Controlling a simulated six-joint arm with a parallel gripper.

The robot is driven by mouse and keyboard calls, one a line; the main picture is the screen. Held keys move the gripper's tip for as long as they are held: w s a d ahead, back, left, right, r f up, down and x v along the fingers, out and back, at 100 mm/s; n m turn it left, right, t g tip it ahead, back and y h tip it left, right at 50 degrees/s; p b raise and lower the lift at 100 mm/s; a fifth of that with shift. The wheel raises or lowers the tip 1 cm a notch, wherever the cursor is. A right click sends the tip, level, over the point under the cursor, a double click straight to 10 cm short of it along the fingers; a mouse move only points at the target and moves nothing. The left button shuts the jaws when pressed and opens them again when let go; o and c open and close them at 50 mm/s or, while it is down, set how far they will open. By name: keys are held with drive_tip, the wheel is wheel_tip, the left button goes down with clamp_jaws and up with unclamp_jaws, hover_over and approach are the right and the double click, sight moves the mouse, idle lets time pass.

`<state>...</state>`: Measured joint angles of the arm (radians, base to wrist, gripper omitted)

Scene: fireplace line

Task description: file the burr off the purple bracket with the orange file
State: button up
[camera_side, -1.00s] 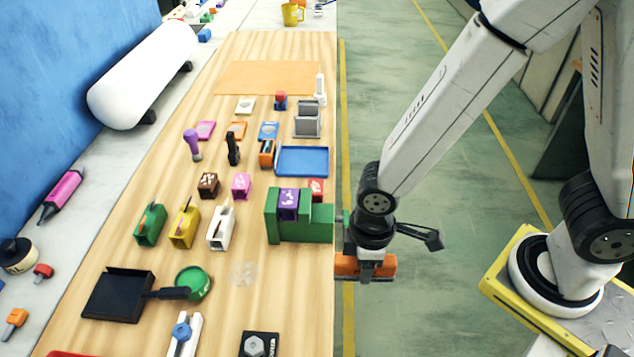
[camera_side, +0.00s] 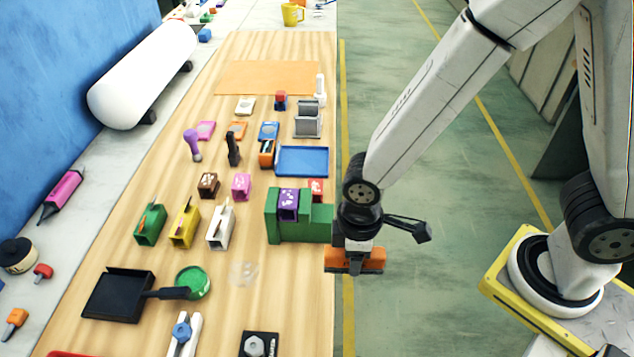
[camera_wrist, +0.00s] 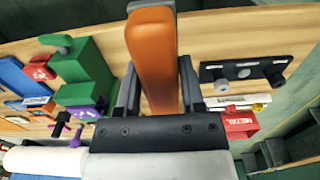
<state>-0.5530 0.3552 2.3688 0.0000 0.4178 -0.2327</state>
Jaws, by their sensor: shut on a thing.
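My gripper (camera_side: 355,268) is shut on the orange file (camera_side: 373,260) and holds it just off the table's right edge, to the lower right of the green vise. In the wrist view the orange file (camera_wrist: 152,55) stretches up between my fingers. The purple bracket (camera_side: 289,204) sits in the green vise (camera_side: 300,232) near the table's right edge. In the wrist view the bracket (camera_wrist: 82,113) is to the left, beside the green vise (camera_wrist: 82,70), apart from the file. I cannot make out the burr.
A red block (camera_side: 316,186) is behind the vise and a blue tray (camera_side: 303,161) farther back. Green, yellow and white holders (camera_side: 221,228) stand left of the vise. A black dustpan (camera_side: 118,295) lies at the front left.

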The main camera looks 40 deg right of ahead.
drive_tip(key=w+d+r, duration=0.2)
drive_tip(key=w+r, duration=0.1)
drive_tip(key=w, duration=0.9)
drive_tip(key=w+d+r, duration=0.3)
drive_tip(key=w+r, duration=0.1)
drive_tip(key=w, duration=0.8)
drive_tip(key=shift+f, duration=0.25)
